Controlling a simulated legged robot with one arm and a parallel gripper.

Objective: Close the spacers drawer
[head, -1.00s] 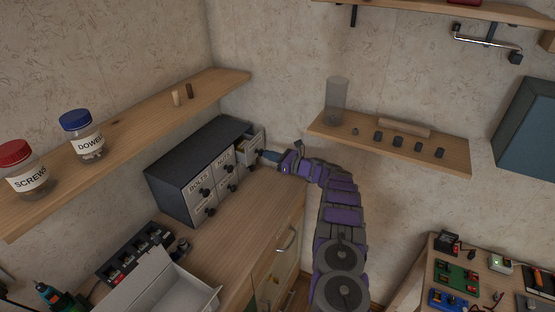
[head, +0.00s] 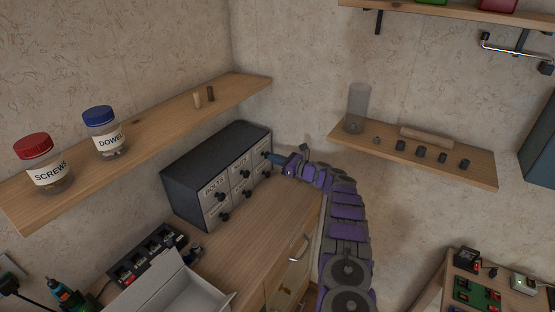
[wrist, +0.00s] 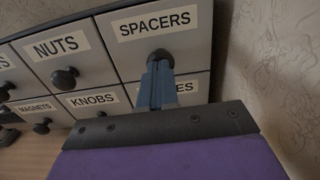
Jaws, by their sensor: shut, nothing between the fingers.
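The spacers drawer (wrist: 186,34) is the top right drawer of the dark cabinet (head: 190,173). In the wrist view its grey front looks level with the nuts drawer (wrist: 70,52) beside it. My gripper (wrist: 157,72) is shut and empty. Its blue fingertips are at the spacers drawer's dark knob (wrist: 160,56) and hide part of it; they seem to touch it. In the head view my gripper (head: 273,158) reaches the cabinet's right end, and the label there is too small to read.
The cabinet stands on a wooden worktop (head: 265,215) under a shelf with a screws jar (head: 45,170) and a dowels jar (head: 104,135). A knobs drawer (wrist: 95,101) is below left. A wall is close on the right.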

